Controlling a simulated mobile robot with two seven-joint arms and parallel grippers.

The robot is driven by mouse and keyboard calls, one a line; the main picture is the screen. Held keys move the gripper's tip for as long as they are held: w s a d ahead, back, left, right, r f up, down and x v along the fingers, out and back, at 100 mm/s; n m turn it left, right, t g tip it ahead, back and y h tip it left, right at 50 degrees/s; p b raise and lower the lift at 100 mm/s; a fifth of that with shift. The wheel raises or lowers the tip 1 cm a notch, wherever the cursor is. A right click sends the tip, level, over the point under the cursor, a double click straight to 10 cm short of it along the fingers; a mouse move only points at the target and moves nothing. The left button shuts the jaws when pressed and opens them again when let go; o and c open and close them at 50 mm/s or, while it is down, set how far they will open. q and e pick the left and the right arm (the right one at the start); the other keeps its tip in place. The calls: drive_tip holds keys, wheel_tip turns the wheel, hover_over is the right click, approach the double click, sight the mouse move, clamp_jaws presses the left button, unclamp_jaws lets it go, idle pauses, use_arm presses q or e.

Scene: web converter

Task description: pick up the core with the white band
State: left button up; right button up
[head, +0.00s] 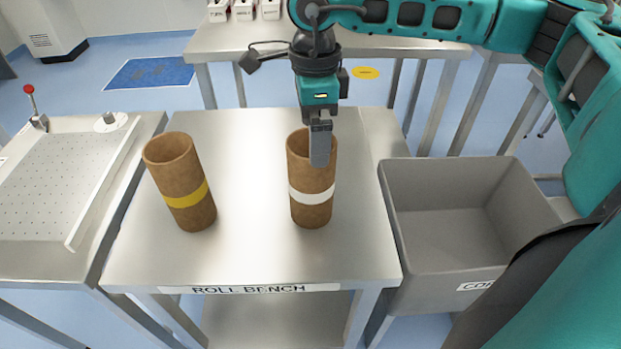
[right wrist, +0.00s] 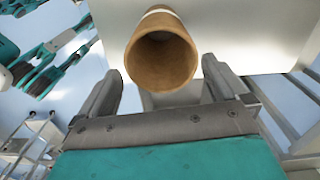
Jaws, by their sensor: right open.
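The brown core with the white band (head: 312,193) stands upright on the roll bench, right of the bench's middle. Its open top end also shows in the right wrist view (right wrist: 160,55), ahead of and between my fingers. My right gripper (head: 320,150) comes down from above in the head view, with a finger in front of the core's upper part. In the right wrist view my right gripper (right wrist: 165,85) has its fingers apart with nothing held. Whether a finger touches the core I cannot tell. My left gripper is not in view.
A second brown core with a yellow band (head: 187,195) stands on the roll bench (head: 250,258) at left. A grey open bin (head: 455,215) stands right of the bench. A perforated table with a red-knobbed lever (head: 55,190) is at left. Another metal table (head: 240,42) is behind.

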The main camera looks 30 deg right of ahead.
sight(311, 182)
wheel_tip(311, 182, down, 6)
drive_tip(key=shift+w+a+f, duration=0.2)
drive_tip(key=shift+w, duration=0.05)
drive_tip(key=shift+c, duration=0.2)
drive_tip(key=c, duration=1)
drive_tip(key=shift+c, duration=0.4)
drive_tip(key=shift+r, duration=0.2)
